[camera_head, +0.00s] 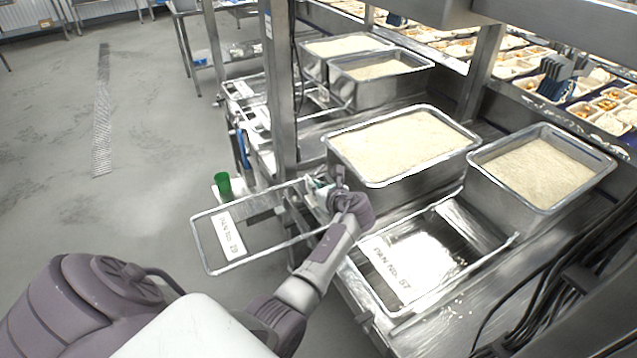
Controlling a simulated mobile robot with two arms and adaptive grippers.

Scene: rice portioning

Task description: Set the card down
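My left gripper (322,190) is at the right end of a wire-rimmed frame, in front of the large rice pan. A small pale, greenish piece shows at its fingertips. My wrist hides most of the fingers, so I cannot tell whether they are shut on that piece or whether it is a card. A white label reading "PAN NO: 29" (230,238) is at the left end of the frame (262,257). Another white label, "PAN NO: 57" (388,268), is at the left side of an empty metal bay (440,283). My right gripper is not in view.
A large pan (372,176) of rice stands behind my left gripper, and another rice pan (510,196) stands at the right. Two more rice pans are farther back. A green cup (223,185) is left of a metal post (283,95). The floor at left is open.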

